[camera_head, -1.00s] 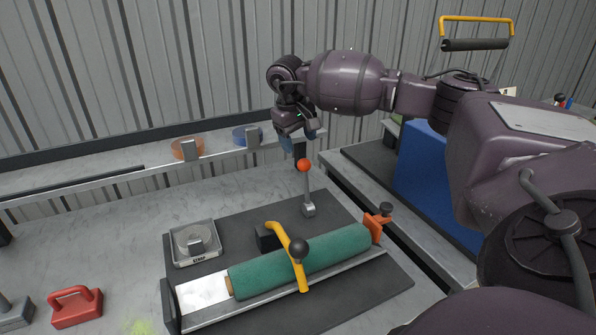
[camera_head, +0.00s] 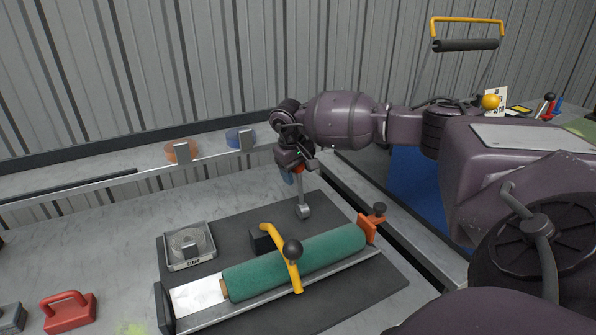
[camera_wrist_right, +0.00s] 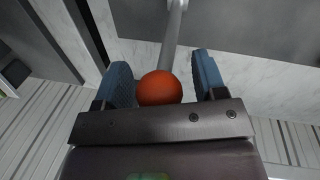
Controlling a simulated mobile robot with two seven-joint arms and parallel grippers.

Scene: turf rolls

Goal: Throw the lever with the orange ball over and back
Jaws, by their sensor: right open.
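The lever (camera_head: 300,190) stands on the dark mat behind the green roll, its grey rod upright above a small metal base. Its orange ball (camera_wrist_right: 160,88) sits between the two blue fingers of my right gripper (camera_wrist_right: 163,78) in the right wrist view, near the palm, with a gap to the right finger. The gap to the left finger is small. My right gripper is open around the ball. In the head view the right gripper (camera_head: 294,174) comes down over the lever top and hides most of the ball. My left gripper is not in view.
A green turf roll (camera_head: 310,253) lies in a metal trough under a yellow clamp handle (camera_head: 285,258). A small scale (camera_head: 189,246) stands left on the mat (camera_head: 227,225). A red-handled block (camera_head: 68,313) is front left. Tape rolls (camera_head: 181,151) line the back rail.

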